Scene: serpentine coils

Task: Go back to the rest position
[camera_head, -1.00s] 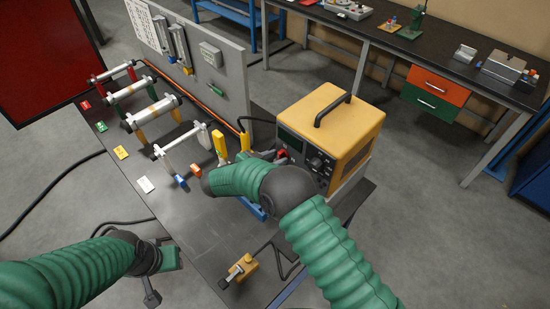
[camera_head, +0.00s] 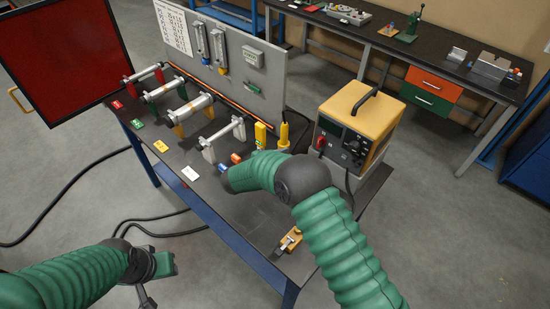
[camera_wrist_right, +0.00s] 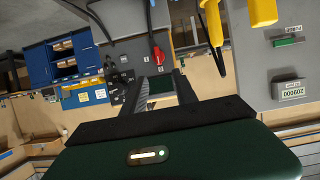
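My right arm reaches from the lower right over the bench (camera_head: 250,215), its green forearm pointing left. The forearm hides most of my right gripper in the head view. In the right wrist view my right gripper (camera_wrist_right: 160,80) has two dark fingers standing apart with nothing held between them. My left gripper (camera_head: 147,292) hangs low at the lower left, off the bench edge, small and partly hidden by its wrist. Its fingers are not clear.
A yellow power supply (camera_head: 358,115) with a red plug (camera_head: 320,143) stands right of my right forearm. Several coils on stands, such as one silver coil (camera_head: 187,108), line the bench before a grey panel (camera_head: 270,75). A yellow clamp (camera_head: 290,240) lies near the front edge.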

